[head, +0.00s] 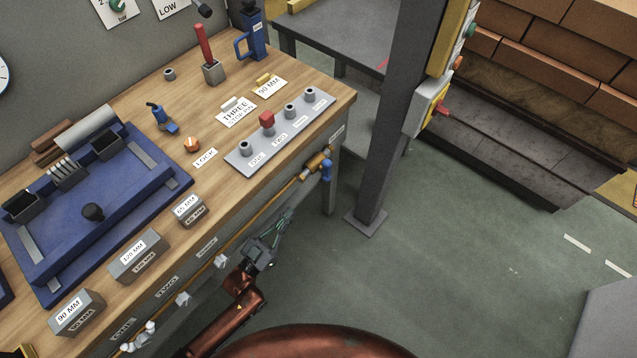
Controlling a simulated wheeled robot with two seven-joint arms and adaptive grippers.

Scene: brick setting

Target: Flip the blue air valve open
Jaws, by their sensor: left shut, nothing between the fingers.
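The blue air valve is a blue handle (327,170) on a brass body (315,162), at the right end of an orange pipe (262,220) along the bench front. The handle hangs down from the brass body. My left gripper (285,222) is shut and empty, below and left of the valve and apart from it, in front of the bench front. My right gripper is not in view.
The wooden bench (310,75) holds a grey plate with several knobs (280,130), a blue fixture (130,220) and labelled grey blocks (137,256). A dark post (385,150) stands right of the valve. Open green floor (450,250) lies to the right.

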